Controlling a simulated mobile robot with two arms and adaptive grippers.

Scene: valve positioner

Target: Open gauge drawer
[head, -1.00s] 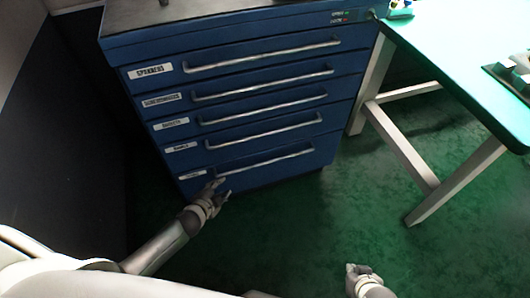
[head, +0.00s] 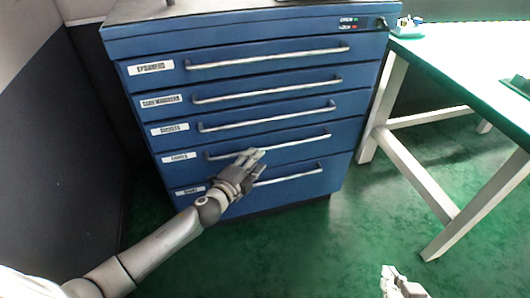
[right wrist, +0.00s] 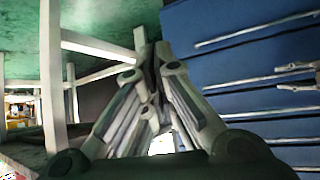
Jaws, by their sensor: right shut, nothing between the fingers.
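The blue drawer cabinet (head: 235,88) stands ahead with several drawers, all flush, each with a long silver handle. The gauge drawer (head: 300,152) looks to be the second from the bottom; its small label (head: 180,157) is hard to read. My left gripper (head: 257,155) is at that drawer's handle (head: 300,140), fingers apart and covering its middle; contact cannot be told. Two separate fingers also show at the right edge of the right wrist view (right wrist: 297,77). My right gripper (head: 389,273) is low over the floor, away from the cabinet, shut and empty.
A dark wall panel (head: 70,130) is close on the left. The green floor (head: 320,245) before the cabinet is clear.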

